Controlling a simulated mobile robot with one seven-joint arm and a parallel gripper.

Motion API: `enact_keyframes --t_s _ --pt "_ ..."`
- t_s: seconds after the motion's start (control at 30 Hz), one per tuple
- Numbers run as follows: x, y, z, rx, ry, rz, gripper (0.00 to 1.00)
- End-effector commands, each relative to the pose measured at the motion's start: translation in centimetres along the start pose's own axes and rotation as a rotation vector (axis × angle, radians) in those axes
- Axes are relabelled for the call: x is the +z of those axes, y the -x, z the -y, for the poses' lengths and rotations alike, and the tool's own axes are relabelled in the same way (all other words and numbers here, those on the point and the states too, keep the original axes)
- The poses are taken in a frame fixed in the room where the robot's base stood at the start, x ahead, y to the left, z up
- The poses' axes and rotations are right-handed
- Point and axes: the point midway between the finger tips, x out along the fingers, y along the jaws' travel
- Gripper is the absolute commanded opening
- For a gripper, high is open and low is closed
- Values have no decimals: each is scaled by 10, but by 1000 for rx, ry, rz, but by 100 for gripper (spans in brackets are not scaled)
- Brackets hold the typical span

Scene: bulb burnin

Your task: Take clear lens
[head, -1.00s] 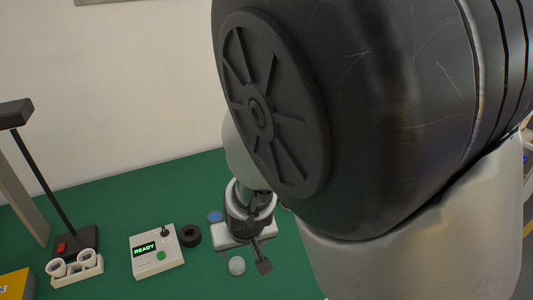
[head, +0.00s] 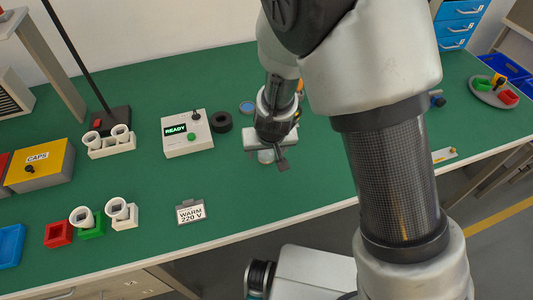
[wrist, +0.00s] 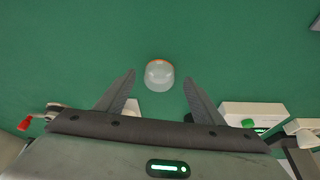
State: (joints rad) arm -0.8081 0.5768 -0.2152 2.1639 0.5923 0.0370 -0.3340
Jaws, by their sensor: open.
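The clear lens (head: 265,156) is a small pale, see-through dome on the green bench top, partly hidden under my gripper in the head view. In the wrist view the clear lens (wrist: 159,76) lies between and slightly beyond the fingertips, with green bench around it and an orange tint at its far edge. My gripper (head: 267,150) is open and empty, pointing down over the lens. In the wrist view both fingers of my gripper (wrist: 159,84) stand wide, apart from the lens on either side.
A blue lens (head: 247,106) and a black ring (head: 221,122) lie behind and left. A control box (head: 187,134) reading READY stands to the left. Bench right of the lens is clear.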

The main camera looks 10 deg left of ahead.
Motion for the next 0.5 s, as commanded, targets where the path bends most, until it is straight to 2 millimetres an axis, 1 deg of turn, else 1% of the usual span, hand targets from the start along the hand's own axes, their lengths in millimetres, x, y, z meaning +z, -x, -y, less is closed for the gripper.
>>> enact_keyframes --t_s 0.03,0.1,0.37,0.5 --pt "0 -8 -2 2 -3 0 62" --pt "0 -13 -1 1 -2 -1 62" --pt "-1 -13 -1 0 -1 -2 62" --pt "-1 -13 -1 0 -1 -1 38"
